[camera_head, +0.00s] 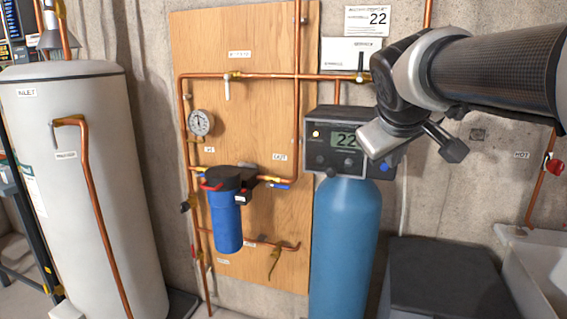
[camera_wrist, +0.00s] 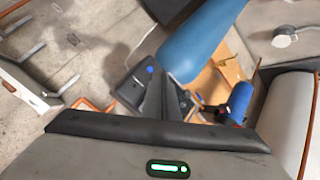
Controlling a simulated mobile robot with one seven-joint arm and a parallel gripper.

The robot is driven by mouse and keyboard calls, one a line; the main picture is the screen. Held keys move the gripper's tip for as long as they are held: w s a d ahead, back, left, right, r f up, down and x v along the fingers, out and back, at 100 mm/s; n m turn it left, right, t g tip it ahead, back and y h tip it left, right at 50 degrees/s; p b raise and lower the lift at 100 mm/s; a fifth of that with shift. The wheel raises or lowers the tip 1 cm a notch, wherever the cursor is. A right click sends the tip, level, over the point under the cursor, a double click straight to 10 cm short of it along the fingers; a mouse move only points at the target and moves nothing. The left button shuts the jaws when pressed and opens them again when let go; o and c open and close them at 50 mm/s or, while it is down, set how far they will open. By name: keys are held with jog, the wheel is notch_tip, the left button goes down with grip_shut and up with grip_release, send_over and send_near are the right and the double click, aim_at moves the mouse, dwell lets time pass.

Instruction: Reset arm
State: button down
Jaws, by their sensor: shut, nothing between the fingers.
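My gripper (camera_head: 384,138) shows in the head view at the end of my arm, which reaches in from the upper right. It is in front of the softener's control head and covers its right part. In the wrist view the dark fingers of my gripper (camera_wrist: 166,92) are together and hold nothing. Behind them is the control head (camera_wrist: 130,82) with its blue button. The control head (camera_head: 315,158) reads 22 in the head view. I cannot tell how wide the gap to it is.
The blue softener tank (camera_head: 345,245) stands below the control head. A wooden panel (camera_head: 265,210) carries copper pipes, a gauge (camera_head: 201,122) and a blue filter (camera_head: 226,222). A white heater tank (camera_head: 75,190) is at left. A dark bin (camera_head: 450,280) and sink (camera_head: 535,265) are at right.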

jog(key=s+a+f+m+g+y, duration=0.2)
jog(key=s+a+f, duration=0.2)
jog(key=s+f, duration=0.6)
jog(key=s+a+f+m+g+y, duration=0.25)
jog(key=s+f, duration=0.45)
jog(key=s, duration=0.6)
notch_tip(320, 180, up, 18)
jog(key=w+p, duration=0.1)
jog(key=p, duration=1.7)
jog(key=shift+a+h, duration=0.15)
jog(key=shift+h, duration=0.3)
jog(key=shift+f+n+t, duration=0.1)
jog(key=shift+n+t, duration=0.15)
